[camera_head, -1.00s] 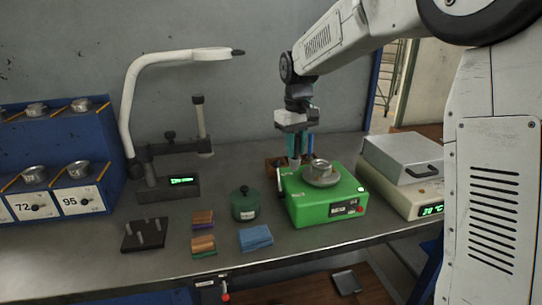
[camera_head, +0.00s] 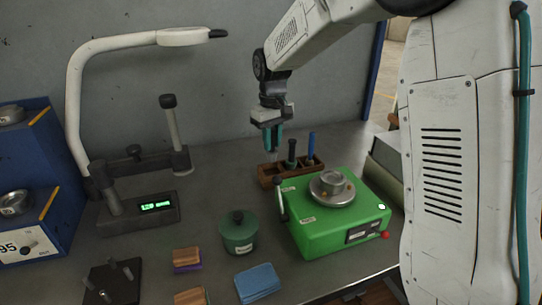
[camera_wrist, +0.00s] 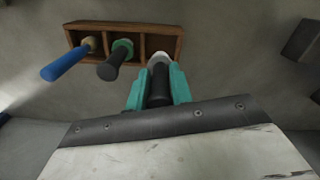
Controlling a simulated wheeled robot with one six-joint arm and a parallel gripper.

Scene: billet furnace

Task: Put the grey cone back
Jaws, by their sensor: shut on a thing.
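My gripper (camera_head: 272,140) has teal fingers and is shut on the grey cone (camera_head: 272,158), pointing down at the left end of the wooden rack (camera_head: 266,181). In the wrist view, my gripper (camera_wrist: 158,88) grips the cone's dark handle, and the cone's pale grey end (camera_wrist: 160,59) shows at the right-hand compartment of the rack (camera_wrist: 180,44). I cannot tell whether its tip is inside or just above. The middle compartment holds a black-handled tool with a green collar (camera_wrist: 118,59), and the left one holds a blue-handled tool (camera_wrist: 68,62).
A green device (camera_head: 318,228) with a metal dish (camera_head: 332,188) stands just in front of the rack. A green lidded pot (camera_head: 238,234), a blue cloth (camera_head: 257,283) and a stand with a display (camera_head: 150,208) are to the left. The wall is close behind.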

